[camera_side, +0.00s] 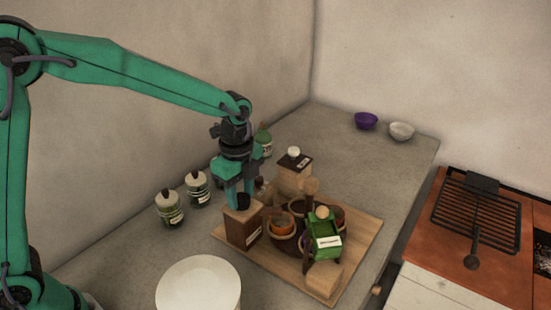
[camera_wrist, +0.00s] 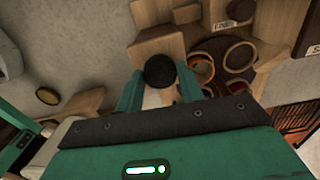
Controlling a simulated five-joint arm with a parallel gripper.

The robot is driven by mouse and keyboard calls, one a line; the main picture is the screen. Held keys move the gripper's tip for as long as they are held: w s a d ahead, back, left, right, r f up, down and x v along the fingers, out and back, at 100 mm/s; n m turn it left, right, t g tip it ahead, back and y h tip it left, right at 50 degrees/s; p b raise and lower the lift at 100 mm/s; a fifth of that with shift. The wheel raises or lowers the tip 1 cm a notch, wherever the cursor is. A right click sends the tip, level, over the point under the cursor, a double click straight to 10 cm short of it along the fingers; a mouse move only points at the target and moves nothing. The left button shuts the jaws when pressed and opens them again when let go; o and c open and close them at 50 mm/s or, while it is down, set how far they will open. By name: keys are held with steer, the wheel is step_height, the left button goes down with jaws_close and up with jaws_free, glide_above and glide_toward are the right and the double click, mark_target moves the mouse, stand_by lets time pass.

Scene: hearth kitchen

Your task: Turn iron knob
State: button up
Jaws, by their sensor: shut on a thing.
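The iron knob (camera_wrist: 159,71) is a round black knob between my teal fingers in the wrist view. In the side view the dark knob (camera_side: 243,201) shows at the top of a brown wooden box (camera_side: 240,229) with a small label. The box stands at the left corner of a wooden board (camera_side: 265,279). My gripper (camera_side: 239,197) points down from above and is shut on the knob; in the wrist view its fingertips (camera_wrist: 158,88) flank the knob on both sides. The far side of the knob is hidden, and I cannot tell its turn angle.
Labelled jars (camera_side: 169,209) stand to the left, a white round object (camera_side: 199,284) in front. A grill rack (camera_side: 478,219) lies right.

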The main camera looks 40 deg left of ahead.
mark_target(241, 197)
steer(key=shift+m, duration=0.8)
steer(key=o, duration=1)
steer(key=shift+r, duration=3.9)
